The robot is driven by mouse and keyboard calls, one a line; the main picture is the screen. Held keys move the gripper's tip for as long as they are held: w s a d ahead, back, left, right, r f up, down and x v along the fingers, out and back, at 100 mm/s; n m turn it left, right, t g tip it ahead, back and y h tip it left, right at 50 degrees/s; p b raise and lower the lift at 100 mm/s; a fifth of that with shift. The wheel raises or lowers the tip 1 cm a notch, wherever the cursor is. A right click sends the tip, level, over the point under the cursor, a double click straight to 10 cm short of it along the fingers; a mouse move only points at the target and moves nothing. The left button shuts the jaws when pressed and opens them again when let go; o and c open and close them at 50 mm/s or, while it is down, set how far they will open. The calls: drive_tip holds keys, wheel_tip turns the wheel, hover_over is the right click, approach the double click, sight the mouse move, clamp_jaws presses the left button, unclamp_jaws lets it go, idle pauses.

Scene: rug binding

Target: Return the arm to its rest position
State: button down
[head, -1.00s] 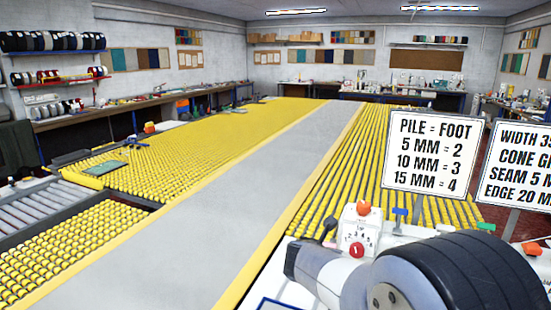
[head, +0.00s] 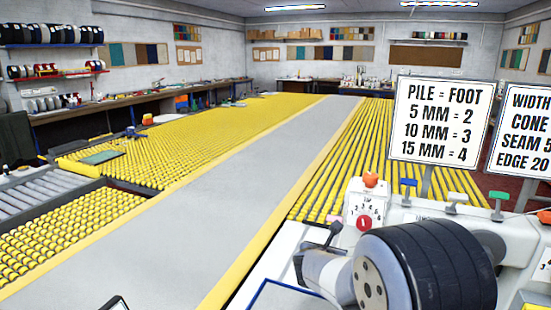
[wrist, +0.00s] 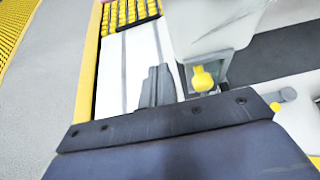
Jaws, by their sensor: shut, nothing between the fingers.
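My gripper (wrist: 158,72) shows in the wrist view as a pair of dark grey fingers beyond the dark bolted plate of my wrist. The fingers are together and hold nothing. They are over a white surface, left of a yellow knob (wrist: 203,78) on a white machine part. I cannot make out the gripper in the head view. A large black ribbed round part fills the lower right there and hides some of the machine.
A white machine (head: 402,215) with a dial and coloured knobs stands at right, below a pile-and-foot sign (head: 440,120) and a second sign (head: 522,130). A grey strip (head: 215,195) runs back between yellow roller beds (head: 150,155). Benches line the walls.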

drive_tip(key=f+t+b, duration=0.1)
drive_tip(key=b, duration=0.3)
drive_tip(key=f+t+b, duration=0.1)
drive_tip(key=b, duration=0.3)
drive_tip(key=w+f+t+h+b, duration=0.1)
drive_tip(key=b, duration=0.3)
drive_tip(key=shift+w+d+f, duration=0.1)
drive_tip(key=shift+d+f, duration=0.15)
drive_tip(key=shift+f, duration=0.05)
drive_tip(key=shift+w+f+t+b, duration=0.15)
drive_tip(key=shift+t+b, duration=0.15)
drive_tip(key=shift+b, duration=0.85)
drive_tip(key=shift+w+d+f+h, duration=0.1)
drive_tip(key=shift+h, duration=0.2)
drive_tip(key=shift+w+f, duration=0.1)
drive_tip(key=shift+f, duration=0.05)
